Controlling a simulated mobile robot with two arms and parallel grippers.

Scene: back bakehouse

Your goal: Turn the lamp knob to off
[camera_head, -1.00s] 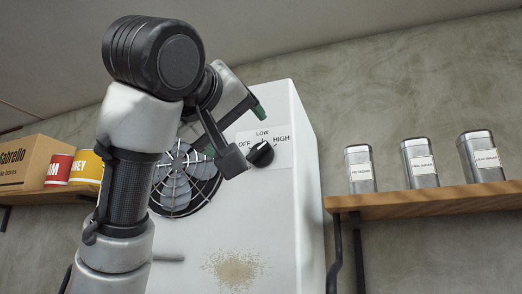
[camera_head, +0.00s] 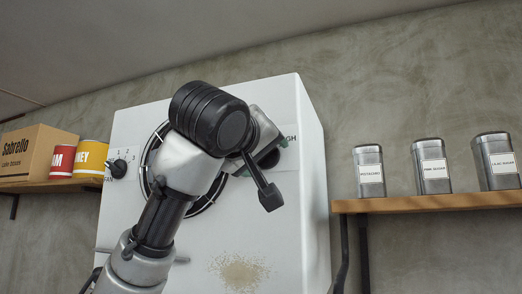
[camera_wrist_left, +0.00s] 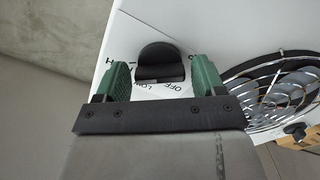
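The lamp knob (camera_wrist_left: 160,64) is black and round with a raised grip, on the white cabinet front (camera_wrist_left: 225,40). In the left wrist view it sits between the two green finger pads of my left gripper (camera_wrist_left: 160,82), with a narrow gap on each side. The gripper is open. The OFF and LOW labels show beside the knob. In the head view my left gripper (camera_head: 269,175) is in front of the cabinet and hides most of the knob and its labels; only the end of HIGH shows. Which label the knob points at is not clear. My right gripper is out of view.
A fan grille (camera_wrist_left: 285,88) is beside the knob. Another black knob (camera_head: 120,167), with numbers, is at the cabinet's left. A right shelf (camera_head: 430,204) holds tins (camera_head: 432,167); a left shelf holds a carton (camera_head: 38,153) and red and yellow cans (camera_head: 92,158).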

